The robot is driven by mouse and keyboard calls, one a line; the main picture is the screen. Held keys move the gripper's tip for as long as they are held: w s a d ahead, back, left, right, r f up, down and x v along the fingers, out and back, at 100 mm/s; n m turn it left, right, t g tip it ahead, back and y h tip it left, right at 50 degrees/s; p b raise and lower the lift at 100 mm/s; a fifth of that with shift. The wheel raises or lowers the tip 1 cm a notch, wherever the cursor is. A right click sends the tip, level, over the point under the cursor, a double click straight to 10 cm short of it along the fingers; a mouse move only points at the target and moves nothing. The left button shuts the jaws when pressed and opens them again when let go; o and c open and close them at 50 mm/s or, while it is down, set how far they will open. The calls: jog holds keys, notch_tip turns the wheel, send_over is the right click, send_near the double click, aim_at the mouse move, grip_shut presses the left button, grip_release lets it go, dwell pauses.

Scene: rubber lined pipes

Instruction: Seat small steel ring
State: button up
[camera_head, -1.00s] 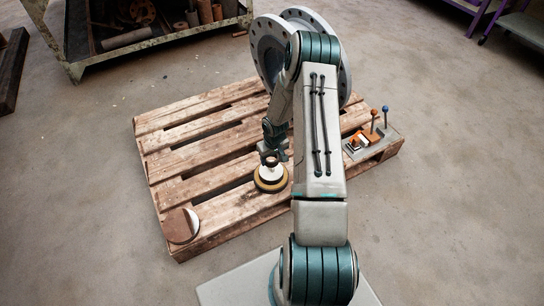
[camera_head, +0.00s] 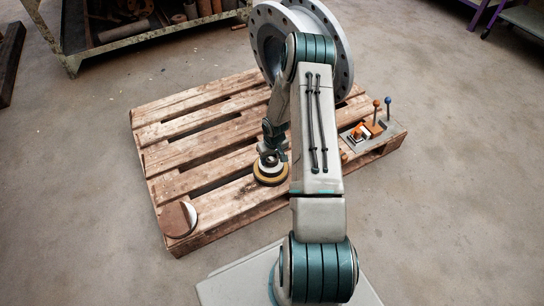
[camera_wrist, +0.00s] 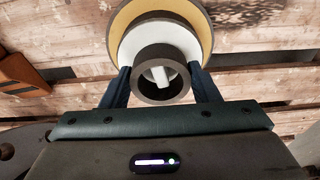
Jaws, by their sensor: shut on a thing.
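My gripper (camera_wrist: 160,74) is shut on a dark steel ring (camera_wrist: 142,76), one finger on each side. In the wrist view the ring lies in front of a white disc (camera_wrist: 126,48), and a white peg (camera_wrist: 162,75) shows through its hole. The white disc lies on a wider yellow disc (camera_wrist: 203,22). In the head view my gripper (camera_head: 270,151) is right over this stack, with the yellow disc (camera_head: 270,179) at the bottom on the pallet. I cannot tell whether the ring touches the white disc.
The stack is on a wooden pallet (camera_head: 200,125). A large grey flanged pipe (camera_head: 345,50) stands at the back. A grey tray (camera_head: 388,133) with handled tools is at the right. A round dark-and-white piece (camera_head: 180,219) lies at the front left corner. The left boards are mostly clear.

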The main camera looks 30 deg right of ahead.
jog(key=shift+f+b, duration=0.3)
jog(key=shift+f, duration=0.1)
dwell(0.3)
jog(key=o, duration=1.1)
